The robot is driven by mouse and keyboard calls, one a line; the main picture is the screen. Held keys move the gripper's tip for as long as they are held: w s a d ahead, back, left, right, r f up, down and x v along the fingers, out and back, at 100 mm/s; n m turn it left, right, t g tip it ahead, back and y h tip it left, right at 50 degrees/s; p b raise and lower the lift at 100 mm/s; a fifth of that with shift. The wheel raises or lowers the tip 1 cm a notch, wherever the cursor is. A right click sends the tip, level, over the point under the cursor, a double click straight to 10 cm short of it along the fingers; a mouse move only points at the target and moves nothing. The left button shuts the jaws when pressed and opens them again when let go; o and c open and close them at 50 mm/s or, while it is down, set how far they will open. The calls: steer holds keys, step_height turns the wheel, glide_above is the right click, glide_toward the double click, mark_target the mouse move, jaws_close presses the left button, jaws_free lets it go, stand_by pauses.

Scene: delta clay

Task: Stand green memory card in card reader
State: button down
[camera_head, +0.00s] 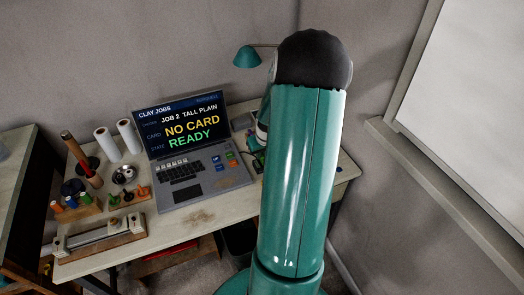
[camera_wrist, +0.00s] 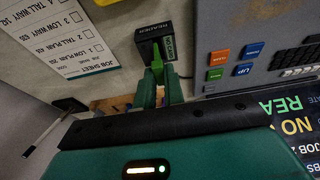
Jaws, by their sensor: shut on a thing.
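In the wrist view my gripper (camera_wrist: 157,84) is shut on the green memory card (camera_wrist: 157,56), a narrow green piece showing beyond the fingertips. The card reader (camera_wrist: 153,33) is a small black box marked READER, with a green label on its side. The card overlaps or meets the near side of the reader; I cannot tell whether it touches or is in a slot. In the head view my arm hides most of the gripper, card and reader. The laptop screen (camera_head: 182,125) reads NO CARD and READY.
The laptop's keyboard part (camera_wrist: 240,55) lies close right of the reader in the wrist view. A job sheet (camera_wrist: 55,35) lies to the left. A teal lamp (camera_head: 247,57) stands behind. White rolls (camera_head: 105,142) and tools fill the table's left side.

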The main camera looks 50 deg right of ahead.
steer(key=shift+f, duration=0.55)
stand_by(0.6)
steer(key=shift+f, duration=0.35)
steer(key=shift+f, duration=0.2)
steer(key=c, duration=1.1)
jaws_free()
steer(key=shift+r, duration=3.5)
